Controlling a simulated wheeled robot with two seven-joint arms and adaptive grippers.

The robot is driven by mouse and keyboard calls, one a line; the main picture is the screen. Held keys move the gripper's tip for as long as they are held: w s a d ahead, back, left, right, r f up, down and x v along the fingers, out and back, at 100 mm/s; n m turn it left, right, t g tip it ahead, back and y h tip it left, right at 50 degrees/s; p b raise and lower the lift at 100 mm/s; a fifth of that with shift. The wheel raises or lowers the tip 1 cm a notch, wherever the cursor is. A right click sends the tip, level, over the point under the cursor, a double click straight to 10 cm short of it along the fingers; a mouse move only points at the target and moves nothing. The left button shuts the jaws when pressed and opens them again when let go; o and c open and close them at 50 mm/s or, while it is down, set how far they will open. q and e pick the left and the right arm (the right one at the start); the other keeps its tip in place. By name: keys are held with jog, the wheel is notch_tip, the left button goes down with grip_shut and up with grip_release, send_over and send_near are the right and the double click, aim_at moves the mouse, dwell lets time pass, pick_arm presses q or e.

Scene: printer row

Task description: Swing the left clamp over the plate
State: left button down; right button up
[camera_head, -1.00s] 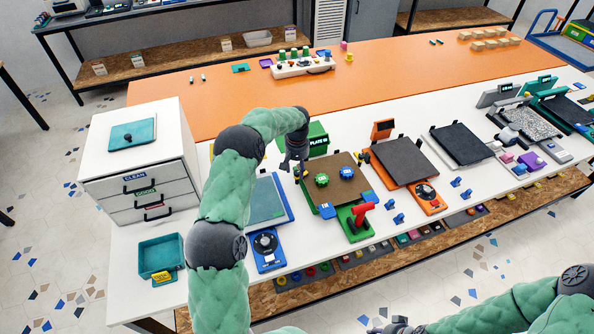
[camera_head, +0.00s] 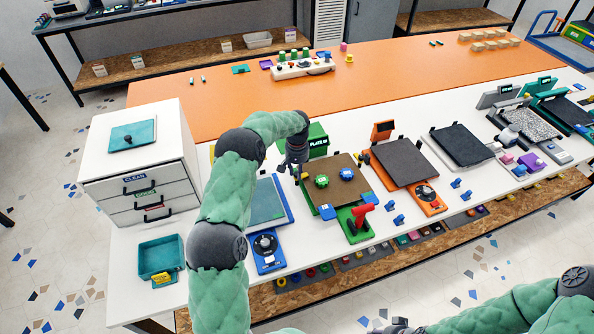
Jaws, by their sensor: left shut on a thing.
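The brown plate (camera_head: 333,186) lies on the green printer bed with a green knob (camera_head: 321,181) and a blue knob (camera_head: 346,174) on it. The printer's green block (camera_head: 318,143) with a "PLATE" sign stands behind it. My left gripper (camera_head: 291,167) is at the plate's left back edge, pointing down, shut on the small left clamp (camera_head: 303,176). The clamp is mostly hidden by the fingers, so its exact angle cannot be told. My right gripper (camera_head: 396,327) is only partly in view at the bottom edge, away from the plate.
A red-handled tool (camera_head: 363,211) stands in front of the plate. Another printer with a dark plate (camera_head: 405,160) is close on the right. A white drawer unit (camera_head: 140,160) and teal tray (camera_head: 160,256) are far left.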

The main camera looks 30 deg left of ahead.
pick_arm(q)
jog(key=shift+m, duration=0.9)
jog(key=c, duration=1)
grip_release()
notch_tip(320, 180, up, 12)
